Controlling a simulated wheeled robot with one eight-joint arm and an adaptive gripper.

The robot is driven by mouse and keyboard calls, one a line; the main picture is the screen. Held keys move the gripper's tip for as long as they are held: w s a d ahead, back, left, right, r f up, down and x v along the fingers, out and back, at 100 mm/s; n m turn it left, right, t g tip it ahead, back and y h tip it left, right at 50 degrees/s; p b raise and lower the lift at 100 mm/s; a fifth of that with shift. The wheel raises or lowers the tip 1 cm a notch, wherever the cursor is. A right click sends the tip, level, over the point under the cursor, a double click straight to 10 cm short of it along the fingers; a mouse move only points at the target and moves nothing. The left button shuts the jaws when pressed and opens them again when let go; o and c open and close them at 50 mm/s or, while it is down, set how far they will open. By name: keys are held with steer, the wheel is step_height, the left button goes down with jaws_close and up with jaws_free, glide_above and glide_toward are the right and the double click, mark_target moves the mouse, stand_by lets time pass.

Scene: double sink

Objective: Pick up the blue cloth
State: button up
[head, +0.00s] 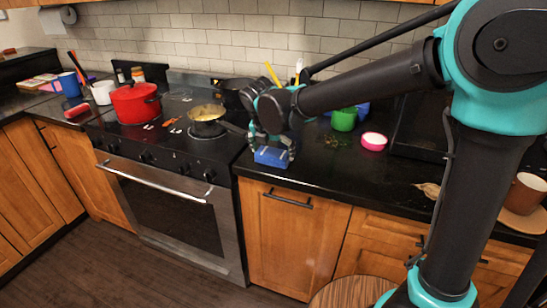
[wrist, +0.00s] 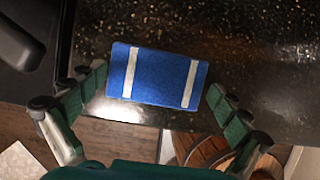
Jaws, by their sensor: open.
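The blue cloth (head: 270,157) is a folded blue block at the front edge of the dark counter, just right of the stove. In the wrist view the blue cloth (wrist: 158,77) is a rectangle with two white stripes, tilted slightly. My gripper (head: 272,150) is above the cloth, pointing down. In the wrist view my gripper (wrist: 160,86) is open, with one finger to the left and one to the right of the cloth. A small gap shows on each side. I cannot tell the exact height of the fingertips over the counter.
The stove (head: 165,135) with a red pot (head: 135,104) and a pan (head: 207,120) is left of my gripper. A green cup (head: 344,120) and a pink bowl (head: 374,141) stand to the right. The counter in front of the bowl is mostly clear.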

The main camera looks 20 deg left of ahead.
mark_target(273, 154)
steer(key=c, duration=0.8)
steer(key=shift+r, duration=0.15)
step_height(273, 154, up, 20)
steer(key=shift+f, duration=0.1)
steer(key=o, duration=0.5)
steer(key=shift+c, duration=0.2)
steer(key=c, duration=0.3)
steer(key=shift+s, duration=0.1)
steer(key=shift+c, duration=0.2)
